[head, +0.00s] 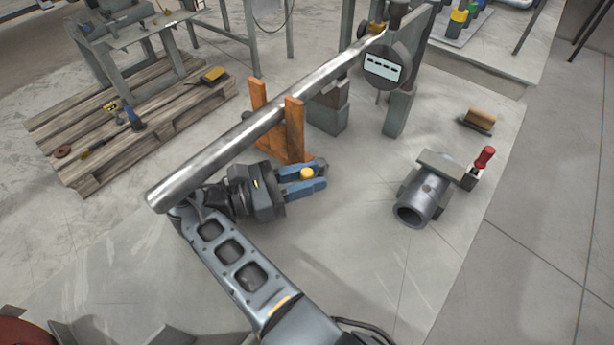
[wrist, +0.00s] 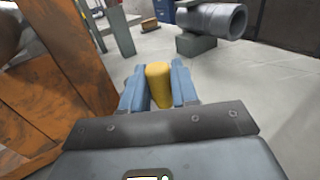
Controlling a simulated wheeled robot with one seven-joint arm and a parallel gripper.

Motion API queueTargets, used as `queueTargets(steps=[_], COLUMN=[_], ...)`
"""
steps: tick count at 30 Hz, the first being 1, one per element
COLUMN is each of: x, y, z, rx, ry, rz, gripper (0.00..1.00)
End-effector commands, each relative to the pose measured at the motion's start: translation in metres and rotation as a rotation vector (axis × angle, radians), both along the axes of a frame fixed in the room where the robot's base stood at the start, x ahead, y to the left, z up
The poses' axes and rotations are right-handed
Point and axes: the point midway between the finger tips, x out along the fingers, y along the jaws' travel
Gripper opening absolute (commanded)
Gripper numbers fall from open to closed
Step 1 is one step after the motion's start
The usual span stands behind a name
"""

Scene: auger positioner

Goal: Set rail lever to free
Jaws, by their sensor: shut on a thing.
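My gripper (head: 312,176) has blue fingers, which also show in the wrist view (wrist: 158,88). It is shut on a short yellow cylinder (wrist: 158,84), whose top also shows in the head view (head: 306,174). I cannot tell whether this cylinder is loose or part of a lever. No part in view is marked as the rail lever. A red-handled lever (head: 484,158) is beside a grey block on a short dark pipe piece (head: 424,190), right of my gripper and apart from it. A long metal tube (head: 250,124) slants above and behind my gripper.
Orange supports (head: 294,130) stand close behind my gripper, also at left in the wrist view (wrist: 50,85). A round gauge with a display (head: 384,67) is near the tube's far end. A wooden pallet (head: 150,115) lies at left. Floor between gripper and pipe piece is clear.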

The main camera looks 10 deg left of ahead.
Motion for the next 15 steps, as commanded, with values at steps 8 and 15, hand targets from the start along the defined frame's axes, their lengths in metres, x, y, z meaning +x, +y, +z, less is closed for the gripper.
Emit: queueTargets(steps=[8,15], x=[-0.0010,-0.0006], y=[-0.0007,-0.0006], z=[-0.0011,-0.0005], rx=[-0.001,-0.001], ry=[0.003,0.002], rz=[-0.002,-0.002], gripper=[0.00,0.48])
